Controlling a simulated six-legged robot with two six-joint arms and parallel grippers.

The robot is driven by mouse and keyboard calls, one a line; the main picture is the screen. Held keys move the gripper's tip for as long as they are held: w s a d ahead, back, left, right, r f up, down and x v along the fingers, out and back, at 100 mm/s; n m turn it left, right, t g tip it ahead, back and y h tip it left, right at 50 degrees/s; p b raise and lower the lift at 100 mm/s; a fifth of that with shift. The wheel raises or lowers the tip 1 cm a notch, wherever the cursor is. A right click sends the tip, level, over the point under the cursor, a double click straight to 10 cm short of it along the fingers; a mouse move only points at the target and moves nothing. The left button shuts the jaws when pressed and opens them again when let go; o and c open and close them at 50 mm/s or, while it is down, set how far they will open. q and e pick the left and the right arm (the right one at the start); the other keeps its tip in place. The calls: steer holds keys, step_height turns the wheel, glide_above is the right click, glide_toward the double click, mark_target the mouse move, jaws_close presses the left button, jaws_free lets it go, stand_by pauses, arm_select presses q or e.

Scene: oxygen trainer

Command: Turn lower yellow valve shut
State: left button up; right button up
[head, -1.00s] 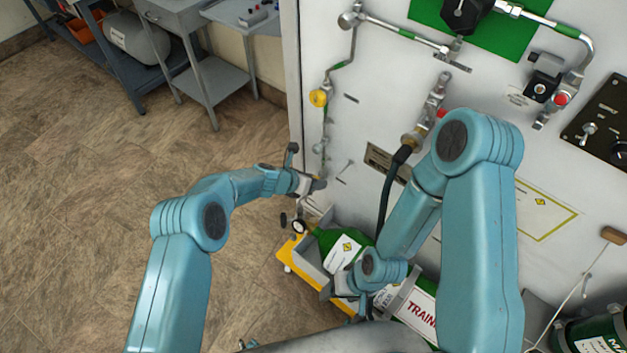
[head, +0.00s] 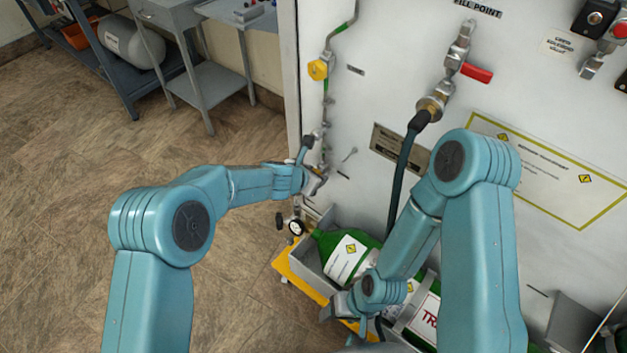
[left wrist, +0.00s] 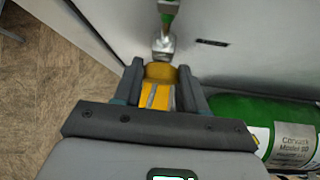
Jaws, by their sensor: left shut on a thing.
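The lower yellow valve (left wrist: 160,73) shows in the left wrist view as a yellow knob with a pale stripe, between my left gripper's fingers (left wrist: 160,92). My left gripper is shut on it. In the head view my left gripper (head: 316,182) is at the lower part of the thin pipe on the white panel, and it hides the knob there. An upper yellow valve (head: 317,70) sits higher on the same pipe, clear of the gripper. My right gripper (head: 338,308) hangs low beside the green cylinder; its fingers are too unclear to read.
A green cylinder (head: 345,258) lies in a grey and yellow cradle (head: 297,268) below the pipe. A black hose (head: 404,170) hangs from a fitting with a red lever (head: 477,73). The floor at left is open, with a grey cart (head: 205,75) behind.

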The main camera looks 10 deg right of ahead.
arm_select(q)
steer(key=o, duration=1.1)
steer(key=shift+c, duration=0.2)
steer(key=v, duration=1.6)
steer(key=shift+s+a, duration=0.1)
steer(key=shift+s, duration=0.05)
